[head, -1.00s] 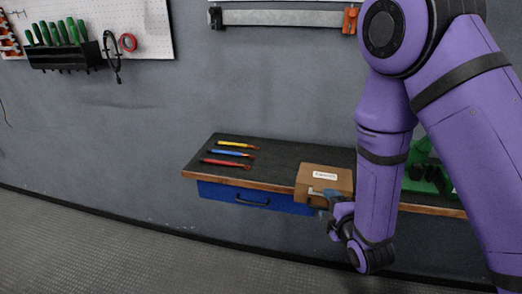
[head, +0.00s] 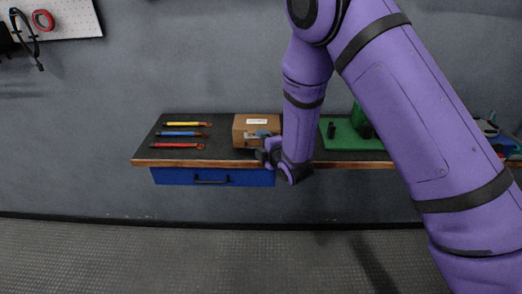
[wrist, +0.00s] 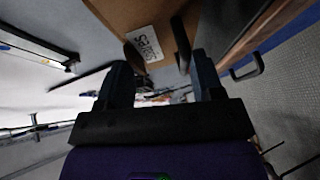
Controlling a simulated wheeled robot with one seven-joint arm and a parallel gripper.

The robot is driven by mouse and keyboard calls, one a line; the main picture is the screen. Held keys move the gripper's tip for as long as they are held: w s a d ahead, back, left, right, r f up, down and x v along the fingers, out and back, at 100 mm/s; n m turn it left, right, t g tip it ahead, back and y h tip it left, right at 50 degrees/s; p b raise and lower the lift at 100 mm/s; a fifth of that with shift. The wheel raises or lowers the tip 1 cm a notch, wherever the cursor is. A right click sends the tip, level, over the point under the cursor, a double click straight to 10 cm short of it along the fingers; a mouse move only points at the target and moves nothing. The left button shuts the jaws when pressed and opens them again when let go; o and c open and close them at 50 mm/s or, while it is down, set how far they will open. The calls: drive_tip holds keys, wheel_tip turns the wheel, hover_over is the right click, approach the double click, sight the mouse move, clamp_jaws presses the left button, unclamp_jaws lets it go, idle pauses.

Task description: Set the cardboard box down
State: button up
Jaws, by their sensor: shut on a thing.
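The brown cardboard box (head: 257,131) has a white label on its upper side. In the head view it shows over the dark workbench top (head: 218,142), right of three pens or tools. My gripper (head: 262,141) is shut on the box's near side. In the wrist view, the box (wrist: 120,14) and its label fill the top, beyond my gripper's two fingers (wrist: 160,80). The box looks level and close to the bench top. I cannot tell whether its underside touches it.
Yellow, blue and red handled tools (head: 180,134) lie on the bench's left. A green base (head: 350,135) stands to the right, partly behind my arm. A blue drawer (head: 212,177) with a dark handle is under the bench. Bare bench top shows between the tools and the box.

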drive_tip(key=shift+w, duration=0.45)
drive_tip(key=shift+w+a+f, duration=0.1)
drive_tip(key=shift+w+f, duration=0.05)
drive_tip(key=shift+f, duration=1.65)
drive_tip(key=o, duration=0.8)
drive_tip(key=shift+o, duration=0.2)
drive_tip(key=v, duration=1.2)
drive_tip(key=shift+r, duration=0.15)
